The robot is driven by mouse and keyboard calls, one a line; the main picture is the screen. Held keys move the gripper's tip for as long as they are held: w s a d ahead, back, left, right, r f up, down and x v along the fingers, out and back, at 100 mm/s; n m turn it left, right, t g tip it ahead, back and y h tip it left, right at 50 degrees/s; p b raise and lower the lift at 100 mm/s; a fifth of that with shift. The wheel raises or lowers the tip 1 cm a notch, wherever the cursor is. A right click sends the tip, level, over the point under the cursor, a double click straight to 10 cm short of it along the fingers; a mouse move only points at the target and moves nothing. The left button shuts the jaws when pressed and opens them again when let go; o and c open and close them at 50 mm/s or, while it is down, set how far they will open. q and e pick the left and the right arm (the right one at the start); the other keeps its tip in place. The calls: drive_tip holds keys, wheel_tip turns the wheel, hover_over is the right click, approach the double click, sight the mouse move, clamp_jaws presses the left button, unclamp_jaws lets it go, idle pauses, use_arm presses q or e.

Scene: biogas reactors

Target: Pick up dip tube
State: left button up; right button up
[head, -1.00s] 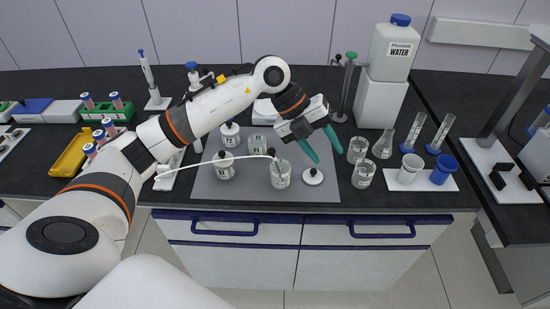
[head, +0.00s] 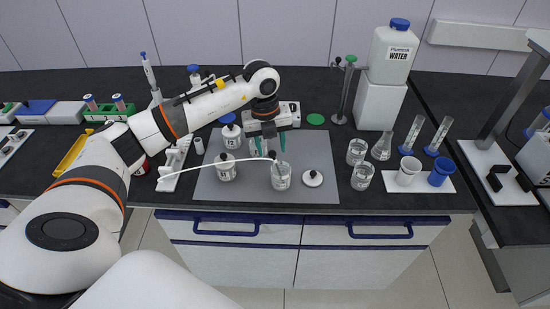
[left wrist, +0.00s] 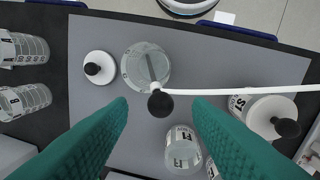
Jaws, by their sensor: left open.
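The dip tube (head: 215,163) is a thin white tube with a black bulb at its end. In the head view it runs left from above a glass jar (head: 281,178) on the grey mat. In the left wrist view the tube (left wrist: 235,92) crosses to the right, and its black bulb (left wrist: 160,103) overlaps the rim of the jar (left wrist: 145,66). My left gripper (head: 268,146) is open, with teal fingers pointing down behind the jar. In the left wrist view its fingertips (left wrist: 160,104) lie either side of the bulb, with nothing between them gripped. My right gripper is not in view.
A white-capped bottle (head: 226,170) stands left of the jar, and a white lid with a black knob (head: 312,178) lies to its right. Glass beakers (head: 362,176) stand right of the grey mat (head: 325,150). Blue drawer handles (head: 380,234) line the front edge.

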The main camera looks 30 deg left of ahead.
sight(271, 153)
use_arm(q)
drive_tip(key=shift+d+f+p, duration=0.15)
drive_tip(key=shift+f+p, duration=0.25)
drive_tip(key=shift+f, duration=1.5)
drive_tip(key=shift+s+f, duration=0.1)
clamp_jaws()
